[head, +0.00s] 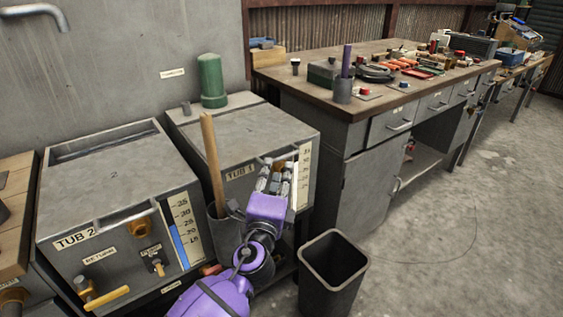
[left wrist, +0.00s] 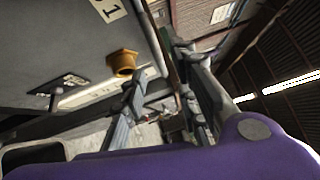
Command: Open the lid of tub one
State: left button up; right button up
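Tub one (head: 245,174) is the grey box marked TUB 1 in the middle of the head view. Its flat grey lid (head: 245,135) lies closed. A pale bar, perhaps the lid's handle, shows at the front top edge, partly behind my fingers. My left gripper (head: 275,176) is in front of the tub's upper front, fingers pointing up at that edge. Its two fingers are apart, and they also stand apart in the left wrist view (left wrist: 165,105). I see nothing clearly held, and contact with the lid cannot be told. My right gripper is not in view.
Tub two (head: 95,245) stands to the left, with a level gauge and taps. A wooden stick leans in a dark bucket (head: 223,236) before tub one. A green cylinder (head: 211,80) stands behind the lid. A black bin (head: 333,270) and workbench (head: 350,95) are to the right.

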aim_at(281, 157)
pick_arm(q)
jog(key=x, duration=0.6)
jog(key=shift+w+d+b, duration=0.1)
jog(key=shift+w+b, duration=0.2)
grip_shut()
